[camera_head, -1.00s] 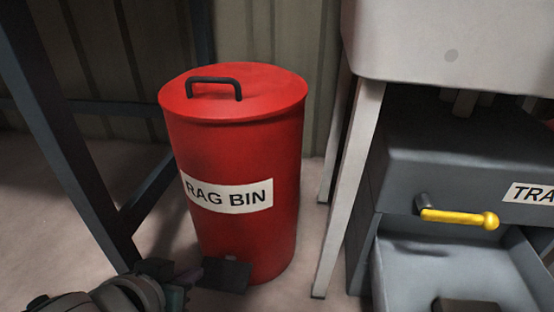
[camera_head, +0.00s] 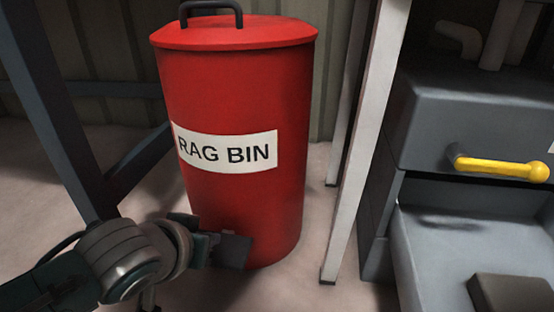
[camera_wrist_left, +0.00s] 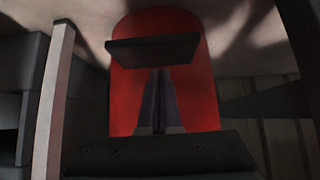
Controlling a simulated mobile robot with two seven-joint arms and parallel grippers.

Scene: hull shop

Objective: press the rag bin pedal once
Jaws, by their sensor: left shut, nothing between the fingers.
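The red rag bin (camera_head: 238,98) stands upright on the floor with its lid down and a white "RAG BIN" label on its front. Its dark pedal (camera_head: 233,251) sticks out low at the front. My left gripper (camera_head: 212,247) is low at the pedal's left side in the head view, fingers shut and empty. In the left wrist view the pedal (camera_wrist_left: 152,50) lies across the tips of the closed fingers (camera_wrist_left: 157,72), with the red bin (camera_wrist_left: 190,95) behind. I cannot tell whether the fingers touch the pedal. My right gripper is not in view.
A dark frame leg (camera_head: 55,120) stands left of the bin. A pale table leg (camera_head: 358,150) stands close on its right.

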